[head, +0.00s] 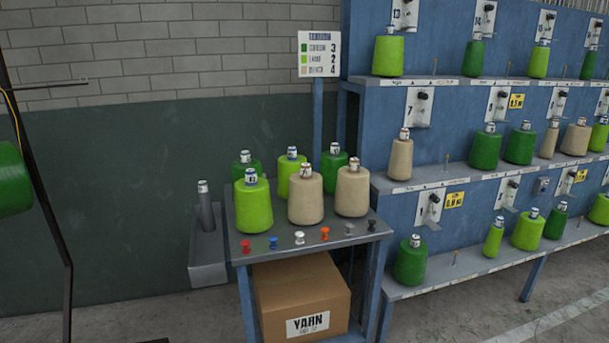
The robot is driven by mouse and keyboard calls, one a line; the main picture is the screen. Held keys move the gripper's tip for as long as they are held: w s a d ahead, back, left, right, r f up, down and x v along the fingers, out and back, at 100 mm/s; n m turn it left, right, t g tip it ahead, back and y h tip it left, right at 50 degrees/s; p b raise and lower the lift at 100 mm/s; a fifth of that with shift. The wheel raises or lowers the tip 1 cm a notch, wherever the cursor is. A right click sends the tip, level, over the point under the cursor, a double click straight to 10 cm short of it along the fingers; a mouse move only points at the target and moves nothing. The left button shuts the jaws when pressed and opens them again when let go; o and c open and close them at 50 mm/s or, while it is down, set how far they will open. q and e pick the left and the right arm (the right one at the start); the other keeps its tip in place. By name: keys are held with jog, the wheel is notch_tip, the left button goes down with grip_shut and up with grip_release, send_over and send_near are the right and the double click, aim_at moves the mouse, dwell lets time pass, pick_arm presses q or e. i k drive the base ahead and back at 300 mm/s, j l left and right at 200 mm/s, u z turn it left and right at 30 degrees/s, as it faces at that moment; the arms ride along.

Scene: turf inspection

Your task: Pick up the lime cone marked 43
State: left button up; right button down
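A lime cone (253,206) stands upright at the front left of the small table (310,243) in the head view. The label (251,177) on its top seems to read 43, but it is small. A second lime cone (289,178) stands behind it to the right, its label too small to read. Other lime cones are on the shelves, such as one on the top shelf (388,56) and one on the lowest (527,231). Neither of my grippers is in view.
Beside the lime cone are a beige cone (305,202) and a dark green cone (245,165). Colored pegs (273,243) line the table's front edge. A grey holder with a post (206,240) adjoins the left side. A yarn box (302,295) sits underneath.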

aim_at(252, 202)
jog(key=i+l+u, duration=0.15)
jog(key=i+l, duration=0.15)
jog(key=i+l+u, duration=0.15)
jog(key=i+l, duration=0.15)
jog(key=l, duration=0.15)
jog(key=i+l+u, duration=0.15)
jog(key=l, duration=0.25)
jog(key=i, duration=0.1)
